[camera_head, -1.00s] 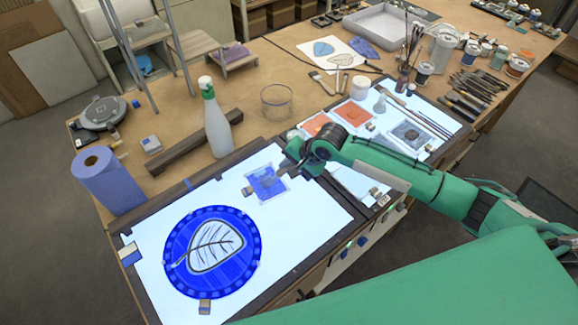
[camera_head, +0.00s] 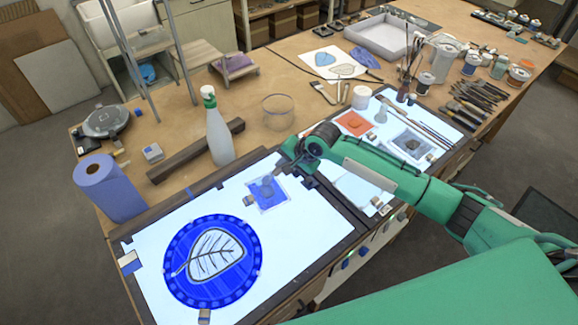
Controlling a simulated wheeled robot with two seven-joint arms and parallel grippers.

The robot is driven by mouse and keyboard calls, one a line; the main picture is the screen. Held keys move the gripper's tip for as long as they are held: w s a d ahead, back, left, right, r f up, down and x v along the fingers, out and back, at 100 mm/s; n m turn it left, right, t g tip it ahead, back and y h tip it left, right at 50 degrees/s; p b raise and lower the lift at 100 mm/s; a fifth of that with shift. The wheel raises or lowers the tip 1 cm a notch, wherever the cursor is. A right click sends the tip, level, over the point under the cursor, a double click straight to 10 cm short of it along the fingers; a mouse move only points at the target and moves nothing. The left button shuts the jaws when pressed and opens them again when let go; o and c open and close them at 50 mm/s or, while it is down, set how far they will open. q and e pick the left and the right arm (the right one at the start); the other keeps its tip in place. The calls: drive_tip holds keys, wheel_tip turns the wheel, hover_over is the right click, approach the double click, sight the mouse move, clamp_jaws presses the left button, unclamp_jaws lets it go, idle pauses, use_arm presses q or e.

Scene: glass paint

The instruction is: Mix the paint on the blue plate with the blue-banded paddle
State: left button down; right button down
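The blue plate (camera_head: 281,197) is a small square of blue paint on the lit white panel (camera_head: 320,235). A grey, rounded lump shows on its middle; I cannot tell whether it is paint or a tool. My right gripper (camera_head: 284,166) is just beyond the plate's back right corner, over the panel's dark back edge. It is dark and small here, so its finger opening and anything held in it cannot be made out. I cannot single out a blue-banded paddle. My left gripper is out of view.
A round blue leaf panel (camera_head: 180,278) lies on the front of the lit surface. A spray bottle (camera_head: 218,138), a dark bar (camera_head: 180,160) and a glass jar (camera_head: 278,112) stand behind. My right arm covers part of the second lit panel, near an orange plate (camera_head: 352,123).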

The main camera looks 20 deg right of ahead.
drive_tip(key=shift+w+a, duration=0.2)
drive_tip(key=shift+a, duration=0.4)
drive_tip(key=shift+s+a+f, duration=0.1)
drive_tip(key=shift+s+a, duration=0.35)
drive_tip(key=shift+s, duration=0.35)
drive_tip(key=s, duration=0.2)
drive_tip(key=shift+s+d, duration=0.3)
drive_tip(key=shift+s, duration=0.05)
drive_tip(key=shift+w+r, duration=0.1)
drive_tip(key=shift+r, duration=0.1)
wheel_tip(320, 180, up, 5)
drive_tip(key=shift+f, duration=0.1)
